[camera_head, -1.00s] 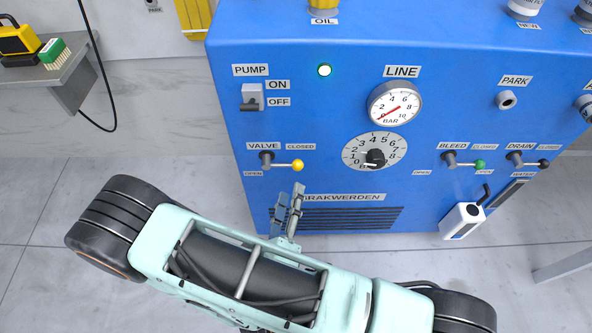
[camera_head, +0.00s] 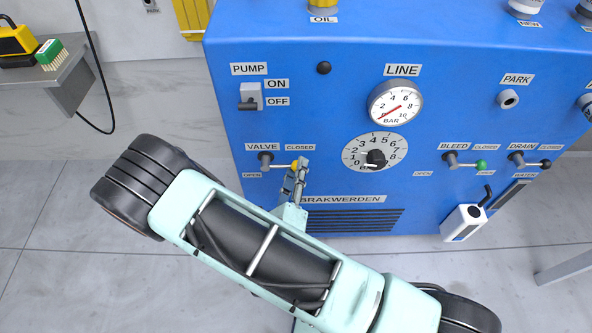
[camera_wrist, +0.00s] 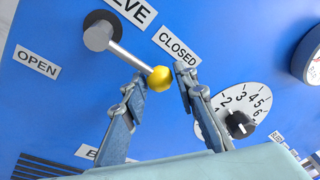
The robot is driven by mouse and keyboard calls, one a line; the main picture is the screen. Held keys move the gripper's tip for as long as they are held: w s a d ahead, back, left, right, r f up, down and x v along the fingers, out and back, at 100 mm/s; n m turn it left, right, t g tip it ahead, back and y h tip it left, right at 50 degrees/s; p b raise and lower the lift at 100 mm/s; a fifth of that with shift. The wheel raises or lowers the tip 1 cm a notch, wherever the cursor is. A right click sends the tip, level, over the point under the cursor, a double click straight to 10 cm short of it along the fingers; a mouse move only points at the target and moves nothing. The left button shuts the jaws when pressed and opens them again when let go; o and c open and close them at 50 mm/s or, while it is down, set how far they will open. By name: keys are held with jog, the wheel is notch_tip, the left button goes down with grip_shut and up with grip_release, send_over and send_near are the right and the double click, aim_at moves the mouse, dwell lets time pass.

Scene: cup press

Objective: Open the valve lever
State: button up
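The valve lever (camera_head: 279,166) is a grey rod on a round hub with a yellow ball knob, at the left of the blue panel. It points right, towards the CLOSED label (camera_head: 300,147); the OPEN label (camera_head: 252,175) is below the hub. The lever also shows in the wrist view (camera_wrist: 125,53), with the yellow knob (camera_wrist: 160,79) lying between the fingertips. My gripper (camera_head: 300,171) is open, one finger on each side of the knob. In the wrist view my gripper (camera_wrist: 160,77) shows a gap right of the knob; contact on the left is unclear.
A round numbered dial (camera_head: 375,152) sits right of the lever, with the LINE gauge (camera_head: 394,104) above it. The pump switch (camera_head: 250,97) is above the lever. The bleed lever (camera_head: 465,163) and drain lever (camera_head: 530,161) are farther right. A vent grille (camera_head: 350,220) is below.

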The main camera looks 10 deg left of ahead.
grip_shut()
jog(key=shift+f, duration=0.15)
jog(key=a+f+m, duration=0.1)
jog(key=f+m, duration=0.1)
jog(key=m, duration=0.2)
jog(key=a+f+m+g+y+b, duration=0.1)
jog(key=a+f+m, duration=0.1)
jog(key=m, duration=0.2)
jog(key=s+a+f+m+g+b, duration=0.1)
jog(key=f+m, duration=0.2)
jog(key=m, duration=0.1)
jog(key=shift+s+a+y, duration=0.1)
jog(key=shift+a+y, duration=0.2)
jog(key=shift+y, duration=0.1)
jog(key=shift+s+a+f+m+g+y+b, duration=0.15)
jog(key=shift+a+m+y+b, duration=0.2)
jog(key=shift+a+m, duration=0.35)
jog(key=shift+s+a+f+m+g+y+b, duration=0.15)
jog(key=shift+a+m+y+b, duration=0.2)
jog(key=shift+m, duration=0.45)
jog(key=shift+a, duration=0.15)
